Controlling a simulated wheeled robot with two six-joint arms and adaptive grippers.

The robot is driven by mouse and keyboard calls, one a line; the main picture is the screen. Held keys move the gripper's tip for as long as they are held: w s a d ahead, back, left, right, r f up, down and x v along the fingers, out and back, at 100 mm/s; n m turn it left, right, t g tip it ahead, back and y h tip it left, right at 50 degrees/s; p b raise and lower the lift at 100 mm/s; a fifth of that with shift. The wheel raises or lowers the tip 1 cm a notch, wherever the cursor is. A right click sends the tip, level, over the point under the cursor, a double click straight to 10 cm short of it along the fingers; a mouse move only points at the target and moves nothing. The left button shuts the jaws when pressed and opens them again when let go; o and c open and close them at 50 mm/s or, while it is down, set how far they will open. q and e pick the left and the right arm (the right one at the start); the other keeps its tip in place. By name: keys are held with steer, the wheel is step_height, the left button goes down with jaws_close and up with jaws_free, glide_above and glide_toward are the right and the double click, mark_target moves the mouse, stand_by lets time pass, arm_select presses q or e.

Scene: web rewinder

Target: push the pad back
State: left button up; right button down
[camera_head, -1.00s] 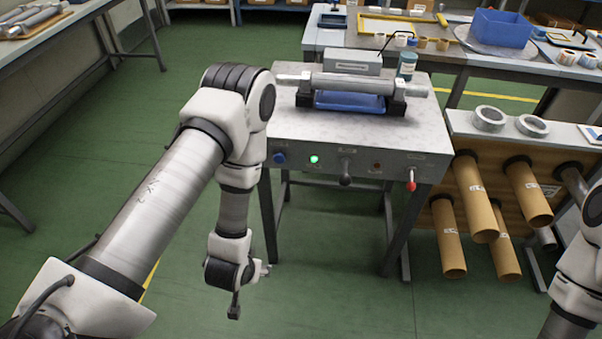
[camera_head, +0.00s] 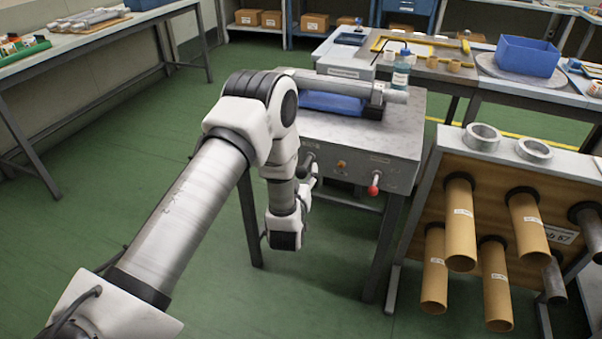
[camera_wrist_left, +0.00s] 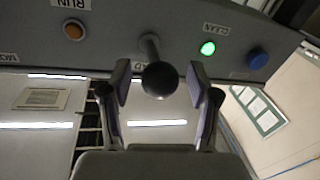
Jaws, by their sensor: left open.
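A black ball-ended lever (camera_wrist_left: 160,79) sticks out from the front panel of the grey rewinder table (camera_head: 400,140). In the left wrist view the ball lies between my left gripper's two open fingers, with a gap on each side. A label partly hidden behind the ball shows "AD". In the head view the lever (camera_head: 306,162) is partly hidden by my left arm. My left gripper (camera_head: 313,178) is just below and in front of the panel there. The blue pad (camera_head: 335,103) lies under the metal roller (camera_head: 350,88) on the table top. My right gripper is out of view.
The panel also has an orange button (camera_wrist_left: 74,29), a lit green button (camera_wrist_left: 208,48), a blue knob (camera_wrist_left: 257,58) and a red-tipped lever (camera_head: 374,188). A rack with several cardboard tubes (camera_head: 460,225) stands to the right. Green floor is free at left.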

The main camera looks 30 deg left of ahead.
mark_target(307, 161)
arm_select(q)
jaws_close()
steer(key=x, duration=0.2)
steer(key=b+x, duration=0.1)
steer(key=x, duration=0.1)
steer(key=shift+w+d, duration=0.25)
steer(key=shift+d, duration=0.15)
steer(key=shift+r, duration=0.1)
steer(key=shift+c, duration=0.4)
jaws_free()
steer(key=shift+o, duration=0.4)
steer(key=shift+w, duration=0.1)
steer(key=v, duration=1.2)
